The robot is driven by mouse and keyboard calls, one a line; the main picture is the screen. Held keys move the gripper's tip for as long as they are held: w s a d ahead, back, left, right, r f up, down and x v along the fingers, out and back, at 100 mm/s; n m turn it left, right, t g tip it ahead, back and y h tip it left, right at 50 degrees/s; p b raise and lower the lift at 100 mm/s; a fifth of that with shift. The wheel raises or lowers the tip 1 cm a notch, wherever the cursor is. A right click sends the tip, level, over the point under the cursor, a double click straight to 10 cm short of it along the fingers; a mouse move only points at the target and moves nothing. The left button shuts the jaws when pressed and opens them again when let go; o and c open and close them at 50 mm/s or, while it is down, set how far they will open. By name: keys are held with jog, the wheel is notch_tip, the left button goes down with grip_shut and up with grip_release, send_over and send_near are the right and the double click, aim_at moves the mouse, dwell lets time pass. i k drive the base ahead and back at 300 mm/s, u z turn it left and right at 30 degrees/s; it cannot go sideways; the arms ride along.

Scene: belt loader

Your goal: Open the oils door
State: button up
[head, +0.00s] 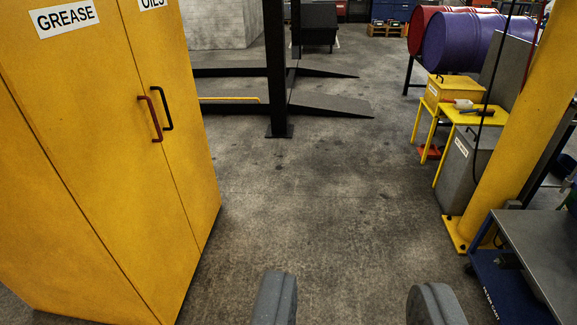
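A tall yellow cabinet (60,290) stands at the left. Its left door (85,130) carries a GREASE label (64,18) and a red handle (155,120). The narrower-looking oils door (185,165), to the right, carries an OILS label (152,3), cut off by the top edge, and a black handle (167,108). Both doors look shut, with a thin seam between them. My gripper (352,298) shows at the bottom as two grey fingers wide apart, with only floor between them. It is right of the cabinet and apart from both handles.
Bare concrete floor (300,210) lies in front and right of the cabinet. A dark post (277,70) and low ramps (325,105) stand behind. At the right are a yellow column (505,140), a yellow table (470,117), a blue cart (505,290) and red and purple drums (465,42).

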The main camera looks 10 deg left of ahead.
aim_at(154, 31)
jog(key=u, duration=0.15)
jog(key=i, duration=1.25)
jog(key=u, duration=0.45)
jog(key=i, duration=1.3)
jog(key=u, duration=0.5)
jog(key=i, duration=0.65)
jog(key=u, duration=0.15)
